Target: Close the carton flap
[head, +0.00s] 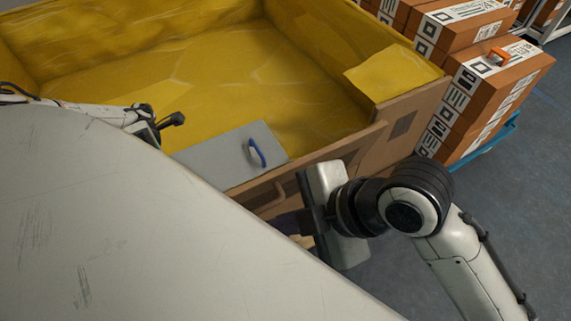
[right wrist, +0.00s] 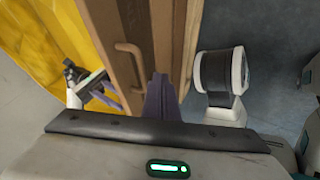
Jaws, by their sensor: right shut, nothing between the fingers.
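A large brown carton (head: 405,128) with a yellow lining stands in front of me. Its near side has a brown panel with a handle (head: 268,194), which I take to be the flap. The panel also shows in the right wrist view (right wrist: 160,45), with its handle (right wrist: 128,65) to the left of my fingers. My right gripper (right wrist: 158,98) is shut and empty beside the panel's edge. In the head view my right gripper (head: 288,224) is partly hidden by my body. My left gripper (head: 167,127) is over the carton's inside; its opening is unclear.
A grey lid or box with a blue handle (head: 222,157) lies inside the carton near the front wall. A yellow piece (head: 385,73) rests at the right corner. Stacked brown boxes (head: 490,85) with labels stand at the right. The grey floor (head: 490,215) is clear at lower right.

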